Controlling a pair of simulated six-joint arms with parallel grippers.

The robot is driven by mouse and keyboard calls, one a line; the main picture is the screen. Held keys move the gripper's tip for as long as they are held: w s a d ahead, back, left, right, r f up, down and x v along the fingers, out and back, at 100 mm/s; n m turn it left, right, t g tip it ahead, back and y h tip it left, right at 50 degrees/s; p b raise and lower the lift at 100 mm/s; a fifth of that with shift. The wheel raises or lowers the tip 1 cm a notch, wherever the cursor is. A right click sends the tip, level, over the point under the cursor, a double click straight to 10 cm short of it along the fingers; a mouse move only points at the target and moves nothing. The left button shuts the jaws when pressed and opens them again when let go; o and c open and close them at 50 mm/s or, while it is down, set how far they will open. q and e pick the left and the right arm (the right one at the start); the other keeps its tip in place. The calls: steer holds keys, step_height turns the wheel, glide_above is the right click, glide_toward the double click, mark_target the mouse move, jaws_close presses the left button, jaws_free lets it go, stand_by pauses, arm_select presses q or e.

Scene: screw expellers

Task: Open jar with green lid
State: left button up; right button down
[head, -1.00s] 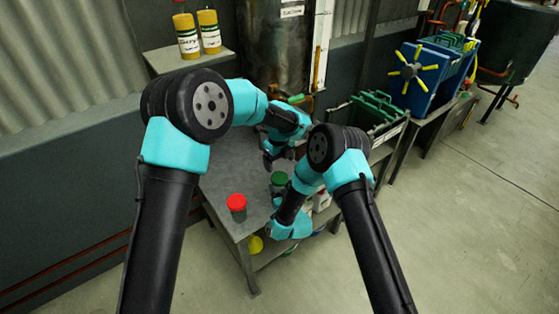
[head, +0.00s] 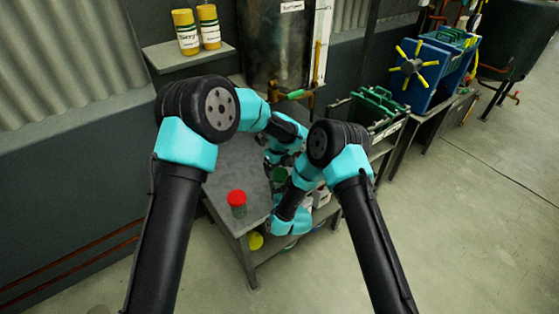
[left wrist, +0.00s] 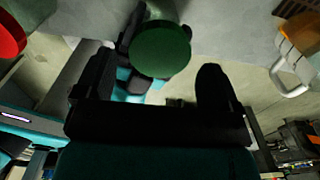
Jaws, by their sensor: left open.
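The jar with the green lid (head: 279,174) stands on the grey table (head: 226,180), mostly hidden by my arms in the head view. Its green lid (left wrist: 160,48) shows large in the left wrist view, between and ahead of my left fingers. My left gripper (left wrist: 157,66) is open and empty, with one finger on each side of the lid's line. In the head view the left gripper (head: 276,163) is right by the lid. My right gripper is close beside the jar's body; its dark and teal parts (left wrist: 128,78) show behind the lid, and its jaws are unclear.
A red-lidded jar (head: 237,198) stands near the table's front left. An orange object with a pale handle (left wrist: 299,42) is at the right of the left wrist view. Yellow bottles (head: 186,32) stand on a wall shelf (head: 188,55). A tall metal tank (head: 277,50) is behind the table.

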arm_select(q)
steer(key=shift+f, duration=1.2)
steer(key=shift+c, duration=0.4)
steer(key=c, duration=0.8)
steer(key=n, duration=0.3)
steer(key=shift+c, duration=0.2)
steer(key=shift+r, duration=0.55)
steer(key=shift+r, duration=0.35)
steer(key=shift+r, duration=0.3)
